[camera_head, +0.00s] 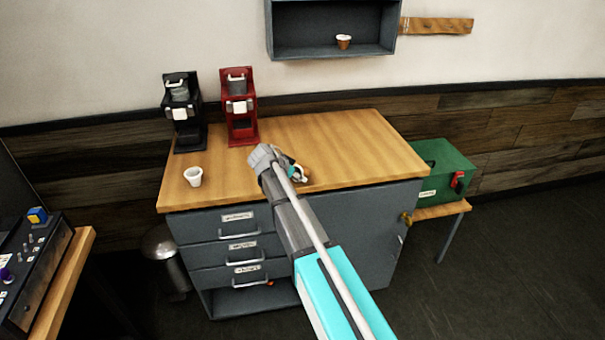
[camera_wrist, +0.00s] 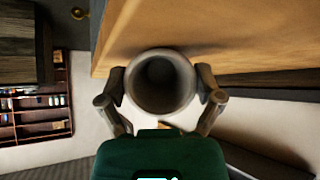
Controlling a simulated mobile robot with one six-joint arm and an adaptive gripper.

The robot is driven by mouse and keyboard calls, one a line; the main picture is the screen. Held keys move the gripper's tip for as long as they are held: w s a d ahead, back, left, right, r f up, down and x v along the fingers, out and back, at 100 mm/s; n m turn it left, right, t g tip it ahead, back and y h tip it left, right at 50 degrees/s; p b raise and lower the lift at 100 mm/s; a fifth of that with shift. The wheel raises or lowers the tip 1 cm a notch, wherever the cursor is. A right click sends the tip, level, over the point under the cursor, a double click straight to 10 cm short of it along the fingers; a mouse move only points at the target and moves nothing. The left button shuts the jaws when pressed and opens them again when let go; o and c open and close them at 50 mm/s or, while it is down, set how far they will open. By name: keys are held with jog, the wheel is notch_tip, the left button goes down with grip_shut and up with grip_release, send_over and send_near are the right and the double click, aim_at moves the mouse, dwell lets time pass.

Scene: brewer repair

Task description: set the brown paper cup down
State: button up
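In the wrist view, a round cup (camera_wrist: 161,104) with a dark inside sits between the two fingers of my gripper (camera_wrist: 161,95), its open mouth facing the camera. Its wall looks grey-brown in the shade, and I take it for the brown paper cup. The fingers touch it on both sides. In the head view, my gripper (camera_head: 298,173) is over the front middle of the wooden countertop (camera_head: 350,150). My wrist mostly hides the held cup there. I cannot tell whether its base touches the wood.
A white cup (camera_head: 193,177) stands at the counter's front left. A black brewer (camera_head: 184,112) and a red brewer (camera_head: 240,105) stand behind. Another brown cup (camera_head: 344,42) is in the wall shelf (camera_head: 300,50). A green box (camera_head: 443,172) is at right. The counter's right side is clear.

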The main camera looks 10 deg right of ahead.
jog(key=shift+c, duration=0.3)
jog(key=shift+r, duration=0.2)
notch_tip(320, 180, up, 2)
jog(key=p, duration=0.2)
jog(key=shift+p, duration=0.3)
jog(key=s+a+r+p, duration=0.4)
jog(key=s+r+p, duration=0.6)
jog(key=s, duration=0.3)
jog(key=shift+s+r, duration=0.25)
jog(key=shift+r, duration=0.05)
jog(key=s+d+n+t, duration=0.1)
jog(key=s+d, duration=0.3)
jog(key=s, duration=0.3)
jog(key=shift+d+y, duration=0.2)
jog(key=shift+y, duration=0.2)
